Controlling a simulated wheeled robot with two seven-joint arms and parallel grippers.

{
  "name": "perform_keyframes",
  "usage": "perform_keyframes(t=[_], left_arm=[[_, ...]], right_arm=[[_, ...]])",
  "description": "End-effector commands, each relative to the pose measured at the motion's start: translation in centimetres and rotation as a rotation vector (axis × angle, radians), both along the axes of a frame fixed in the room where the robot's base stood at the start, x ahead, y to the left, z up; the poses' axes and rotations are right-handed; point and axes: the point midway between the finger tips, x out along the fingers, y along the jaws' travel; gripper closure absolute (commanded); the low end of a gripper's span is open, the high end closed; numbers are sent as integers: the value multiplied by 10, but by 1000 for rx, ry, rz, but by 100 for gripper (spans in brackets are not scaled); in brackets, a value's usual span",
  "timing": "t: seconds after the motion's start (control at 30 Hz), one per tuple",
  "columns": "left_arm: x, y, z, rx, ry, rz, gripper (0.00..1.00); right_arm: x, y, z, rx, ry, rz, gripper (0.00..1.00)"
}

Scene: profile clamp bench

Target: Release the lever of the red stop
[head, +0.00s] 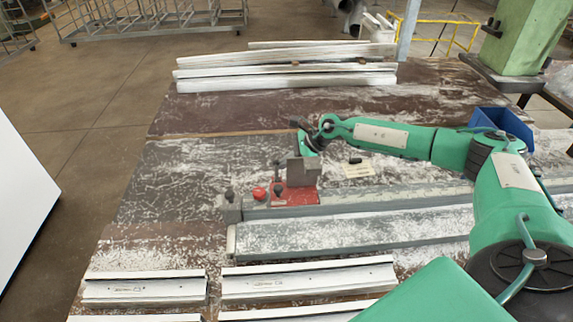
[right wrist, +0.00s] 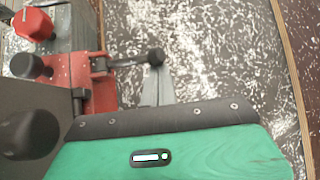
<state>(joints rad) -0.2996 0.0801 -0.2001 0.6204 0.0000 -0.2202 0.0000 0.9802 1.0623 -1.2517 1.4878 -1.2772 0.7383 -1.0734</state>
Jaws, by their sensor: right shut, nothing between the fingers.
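The red stop (head: 293,194) is clamped on the grey rail of the bench, with a dark upright plate (head: 303,171) on it. In the right wrist view the red stop (right wrist: 98,92) shows its lever (right wrist: 125,63), a thin dark bar ending in a black ball knob (right wrist: 155,57). My right gripper (right wrist: 158,88) is shut and empty, its grey fingertips just beside the knob. I cannot tell whether they touch it. In the head view the right gripper (head: 310,145) is just beyond the plate; its fingertips and the lever are not clearly visible. My left gripper is out of view.
A red knob (head: 259,193) and black knobs stand at the stop's left. White profiles (head: 285,80) lie at the back, and more (head: 145,288) at the front. A blue bin (head: 503,123) stands at the right. The bench left of the stop (head: 170,185) is clear.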

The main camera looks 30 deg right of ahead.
Motion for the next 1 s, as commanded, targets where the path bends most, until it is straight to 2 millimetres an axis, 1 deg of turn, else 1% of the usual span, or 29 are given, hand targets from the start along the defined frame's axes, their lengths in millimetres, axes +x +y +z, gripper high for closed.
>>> perform_keyframes(t=[0.2,0.37,0.47,0.8,0.9,1.0], left_arm=[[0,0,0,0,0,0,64],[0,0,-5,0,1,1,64],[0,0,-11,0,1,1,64],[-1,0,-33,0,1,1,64],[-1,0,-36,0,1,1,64],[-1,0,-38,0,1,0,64]], right_arm=[[0,1,1,2,-1,2,100],[-5,-7,8,2,-2,0,100],[-12,-17,19,0,-2,0,100],[-42,-60,74,0,-2,0,100],[-49,-68,86,0,-2,0,100],[-53,-73,94,2,-1,2,100]])
